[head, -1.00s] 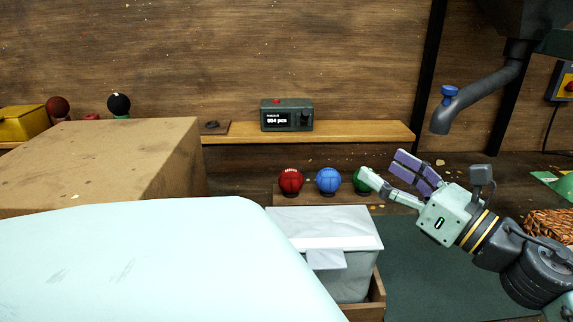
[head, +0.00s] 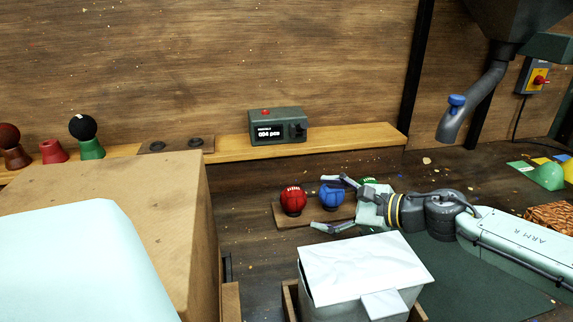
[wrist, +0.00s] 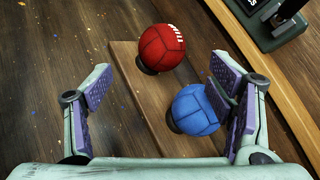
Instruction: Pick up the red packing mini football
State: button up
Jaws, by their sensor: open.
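The red mini football (head: 293,200) with white marking sits at the left end of a small wooden board (head: 285,223) on the bench. In the wrist view the red ball (wrist: 161,47) lies ahead of and between my open fingers. A blue ball (head: 332,196) stands beside it on the board. In the wrist view the blue ball (wrist: 194,110) is between my fingers, close to the right finger; I cannot tell if they touch. My gripper (head: 322,203) is open and empty. A green ball (head: 370,182) is mostly hidden behind my gripper.
A white-lined box (head: 355,275) stands in front of the board. A large cardboard box (head: 110,210) is at left. A shelf (head: 345,141) behind carries a counter device (head: 278,126). A grey spout (head: 470,105) hangs at right.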

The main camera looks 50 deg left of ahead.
aim_at(304, 199)
jog(key=shift+x, duration=0.95)
jog(key=p+x, duration=0.2)
jog(key=x, duration=0.1)
jog(key=p+x, duration=0.1)
jog(key=x, duration=0.1)
jog(key=shift+a+r, duration=0.15)
jog(key=shift+r, duration=0.15)
jog(key=shift+a+f, duration=0.2)
jog(key=shift+c, duration=0.2)
jog(key=c, duration=1.3)
jog(key=shift+o, duration=0.2)
